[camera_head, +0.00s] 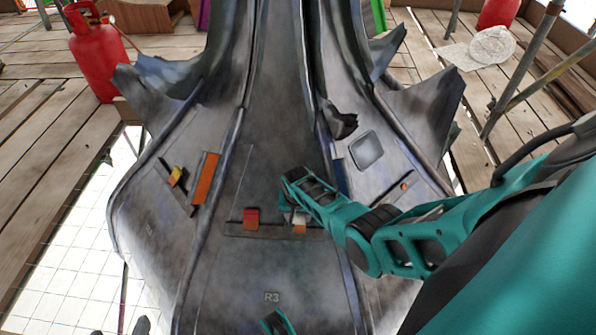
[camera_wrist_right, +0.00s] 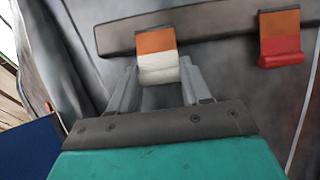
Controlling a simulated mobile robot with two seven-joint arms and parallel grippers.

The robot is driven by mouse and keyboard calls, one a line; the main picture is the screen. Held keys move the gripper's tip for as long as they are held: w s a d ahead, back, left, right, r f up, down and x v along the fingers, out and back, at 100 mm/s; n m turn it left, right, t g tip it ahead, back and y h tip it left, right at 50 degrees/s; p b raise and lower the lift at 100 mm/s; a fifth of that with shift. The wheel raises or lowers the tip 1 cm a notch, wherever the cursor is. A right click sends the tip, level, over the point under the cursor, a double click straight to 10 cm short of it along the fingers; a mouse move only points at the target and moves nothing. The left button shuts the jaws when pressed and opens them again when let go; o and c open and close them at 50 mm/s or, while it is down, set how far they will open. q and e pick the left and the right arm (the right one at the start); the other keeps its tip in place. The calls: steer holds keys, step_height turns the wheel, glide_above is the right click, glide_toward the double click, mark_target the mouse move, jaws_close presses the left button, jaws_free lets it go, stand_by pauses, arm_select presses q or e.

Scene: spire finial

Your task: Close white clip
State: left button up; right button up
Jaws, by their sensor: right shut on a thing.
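The white clip (camera_head: 300,217) sits on a dark strip low on the spire's front panel, with an orange patch beside its white part. In the right wrist view the white clip (camera_wrist_right: 158,70) lies between the two grey fingers of my right gripper (camera_wrist_right: 157,82), the orange patch beyond them. My right gripper (camera_head: 296,208) is shut on the white part; in the head view the hand partly covers it. My left gripper is not clearly visible; only a small teal piece of mine shows at the bottom edge.
A red clip (camera_head: 251,217) sits on the same strip (camera_head: 275,233), left of the white one. Red gas bottle (camera_head: 94,50) and scaffold poles (camera_head: 522,70) stand behind.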

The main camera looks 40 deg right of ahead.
mark_target(298, 217)
stand_by(0.4)
steer(key=o, duration=0.7)
arm_select(q)
steer(key=shift+w+r, duration=0.1)
steer(key=shift+w, duration=0.05)
arm_select(e)
steer(key=o, duration=0.4)
steer(key=shift+w, duration=0.1)
steer(key=shift+c, duration=0.2)
steer(key=shift+r+p, duration=0.4)
steer(key=shift+s+a+r+p, duration=0.1)
steer(key=shift+s+r+p, duration=0.1)
steer(key=shift+r+p, duration=1)
arm_select(q)
step_height(298, 217, up, 6)
steer(key=s+a+p, duration=0.1)
steer(key=a+p, duration=0.1)
steer(key=p, duration=0.4)
steer(key=shift+y, duration=0.3)
arm_select(e)
step_height(298, 217, up, 10)
steer(key=s, duration=0.1)
steer(key=shift+a+f, duration=0.25)
steer(key=shift+a, duration=0.2)
arm_select(q)
steer(key=shift+d, duration=0.1)
